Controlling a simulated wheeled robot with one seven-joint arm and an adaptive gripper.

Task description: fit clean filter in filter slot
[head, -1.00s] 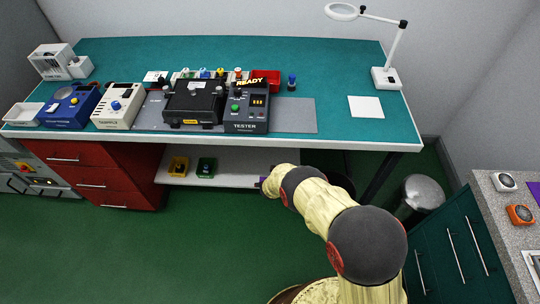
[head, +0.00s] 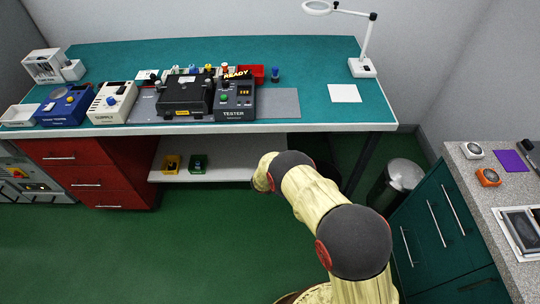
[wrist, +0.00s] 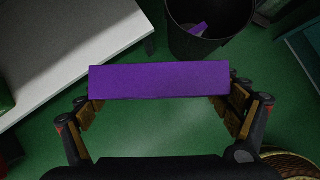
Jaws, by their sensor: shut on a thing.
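My gripper (wrist: 160,98) is shut on a purple slab (wrist: 160,78), held by its two ends across the wrist view. The slab looks flat and plain; I cannot tell from its face whether it is the clean filter. In the head view my arm's end hides the gripper and slab. Another flat purple piece (head: 510,161) lies on the grey counter at the right. I cannot make out the filter slot in either view.
A black bin (wrist: 208,46) with a purple piece (wrist: 199,29) inside stands beyond the slab. A white shelf (wrist: 75,45) is at left. The teal bench (head: 290,60) carries the tester (head: 236,101). A steel bin (head: 404,174) stands by the green cabinet (head: 447,215). Green floor is open at left.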

